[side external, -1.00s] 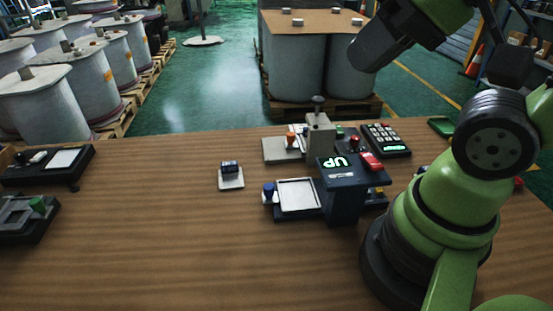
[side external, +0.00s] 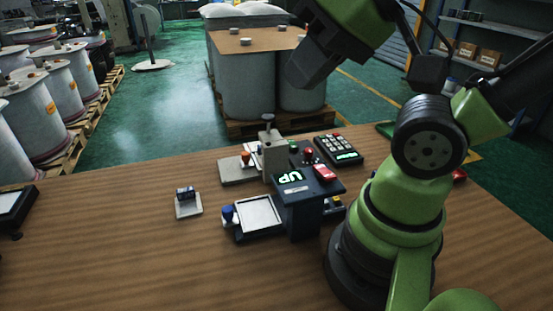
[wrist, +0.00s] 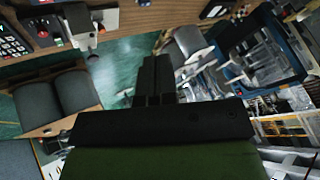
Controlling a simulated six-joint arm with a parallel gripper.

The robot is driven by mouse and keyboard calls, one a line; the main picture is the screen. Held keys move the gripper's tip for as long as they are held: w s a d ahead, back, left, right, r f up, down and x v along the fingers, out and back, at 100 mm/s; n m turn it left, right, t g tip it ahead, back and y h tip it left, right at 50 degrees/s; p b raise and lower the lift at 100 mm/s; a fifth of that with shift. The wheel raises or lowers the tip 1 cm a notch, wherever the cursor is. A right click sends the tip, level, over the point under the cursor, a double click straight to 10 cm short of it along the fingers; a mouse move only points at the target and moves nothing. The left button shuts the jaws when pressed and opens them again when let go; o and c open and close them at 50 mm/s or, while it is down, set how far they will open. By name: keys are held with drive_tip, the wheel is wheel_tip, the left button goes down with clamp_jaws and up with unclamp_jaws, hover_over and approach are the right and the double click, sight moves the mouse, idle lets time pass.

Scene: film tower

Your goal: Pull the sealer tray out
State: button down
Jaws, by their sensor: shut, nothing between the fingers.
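The sealer (side external: 300,205) is a dark box with a lit "UP" display on top, standing on the wooden table. Its tray (side external: 258,215), a pale square plate in a dark frame, projects from the sealer's left side. A blue knob (side external: 228,213) stands at the tray's outer left end. My gripper (side external: 302,72) is raised well above and behind the sealer, apart from it. In the wrist view my gripper (wrist: 155,65) has its dark fingers together with nothing between them. The tray is not clearly visible in the wrist view.
A small dark block on a pale plate (side external: 188,202) lies left of the tray. Behind the sealer stand a grey press (side external: 270,155) and a keypad (side external: 338,150). A red button piece (side external: 325,172) sits on the sealer. The table front is clear.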

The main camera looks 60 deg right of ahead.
drive_tip(key=c, duration=1.8)
unclamp_jaws()
drive_tip(key=shift+c, duration=0.2)
drive_tip(key=o, duration=0.4)
drive_tip(key=shift+w, duration=0.1)
drive_tip(key=o, duration=0.3)
drive_tip(key=shift+w+d+r, duration=0.1)
drive_tip(key=shift+w+r, duration=0.05)
drive_tip(key=shift+w, duration=0.2)
drive_tip(key=shift+o, duration=0.9)
drive_tip(key=w+d+n+g+h, duration=0.1)
drive_tip(key=w+d+n, duration=0.1)
drive_tip(key=w, duration=0.4)
drive_tip(key=shift+w+d+g, duration=0.3)
drive_tip(key=shift+d+g, duration=0.05)
drive_tip(key=shift+g, duration=0.05)
drive_tip(key=n+g+h, duration=0.1)
drive_tip(key=n+g, duration=0.4)
drive_tip(key=n, duration=0.1)
hover_over(246, 153)
wheel_tip(246, 153, down, 18)
drive_tip(key=shift+n, duration=0.3)
wheel_tip(246, 153, down, 10)
drive_tip(key=shift+f, duration=0.15)
